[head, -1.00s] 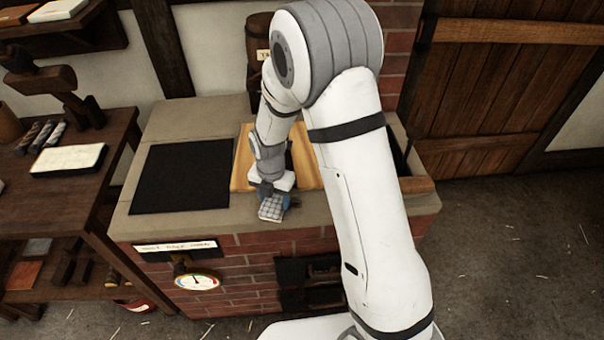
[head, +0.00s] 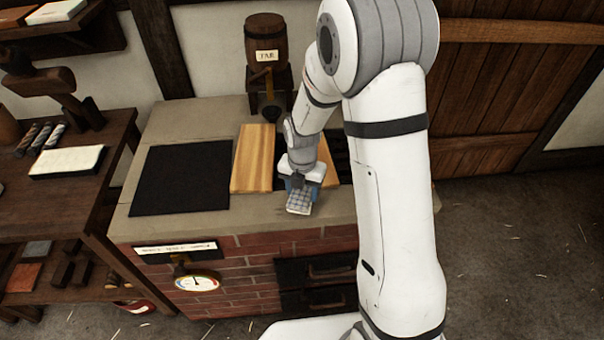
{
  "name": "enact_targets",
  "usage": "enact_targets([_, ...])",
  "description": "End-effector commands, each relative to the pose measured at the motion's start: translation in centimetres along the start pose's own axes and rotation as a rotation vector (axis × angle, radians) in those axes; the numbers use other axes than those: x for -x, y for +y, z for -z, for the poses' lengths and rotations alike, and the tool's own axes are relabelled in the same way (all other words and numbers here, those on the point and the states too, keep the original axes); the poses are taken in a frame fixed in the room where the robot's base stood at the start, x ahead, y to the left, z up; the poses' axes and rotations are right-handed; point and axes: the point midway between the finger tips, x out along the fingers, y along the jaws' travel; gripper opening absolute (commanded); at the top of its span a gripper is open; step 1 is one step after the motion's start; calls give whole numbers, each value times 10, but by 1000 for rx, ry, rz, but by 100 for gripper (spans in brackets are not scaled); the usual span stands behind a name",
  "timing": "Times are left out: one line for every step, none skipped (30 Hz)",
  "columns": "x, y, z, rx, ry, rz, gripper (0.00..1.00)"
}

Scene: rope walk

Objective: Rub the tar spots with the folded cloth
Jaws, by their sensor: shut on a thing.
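My gripper (head: 297,184) is shut on the folded cloth (head: 299,203), a small pale grey checked pad. It holds the cloth low at the front part of the stone-topped brick bench (head: 256,214), in front of the wooden board (head: 254,160). I cannot tell whether the cloth touches the bench top. No tar spots can be made out; any under the cloth or behind my arm are hidden.
A flat black square (head: 182,177) lies left of the board. A barrel labelled TAR (head: 266,44) stands at the back above a dark ladle-like thing (head: 271,112). A wooden shelf table (head: 60,190) stands left.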

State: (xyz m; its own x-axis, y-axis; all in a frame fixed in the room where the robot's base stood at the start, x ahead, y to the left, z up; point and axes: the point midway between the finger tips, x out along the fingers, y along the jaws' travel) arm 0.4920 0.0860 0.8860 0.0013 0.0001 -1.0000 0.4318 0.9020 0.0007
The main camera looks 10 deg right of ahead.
Motion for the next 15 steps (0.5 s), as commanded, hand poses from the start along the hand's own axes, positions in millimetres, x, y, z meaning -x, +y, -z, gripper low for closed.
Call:
enact_targets([7, 0, 1, 1, 2, 2, 17])
enact_targets([9, 0, 1, 2, 2, 2, 17])
enact_targets([13, 1, 1, 3, 2, 1, 17])
enact_targets([16, 1, 1, 3, 1, 1, 17])
enact_targets([19, 1, 1, 3, 1, 1, 17])
enact_targets([22, 1, 1, 3, 1, 1, 17])
enact_targets([25, 1, 1, 4, 1, 1, 17])
enact_targets([28, 1, 1, 4, 1, 1, 17])
enact_targets([31, 1, 2, 4, 1, 1, 17])
enact_targets([34, 2, 2, 4, 1, 1, 17])
enact_targets([37, 2, 2, 4, 2, 1, 17])
enact_targets([40, 2, 2, 5, 2, 1, 17])
enact_targets([43, 2, 2, 5, 2, 1, 17])
enact_targets([46, 2, 2, 5, 2, 1, 17])
enact_targets([49, 2, 2, 5, 2, 1, 17])
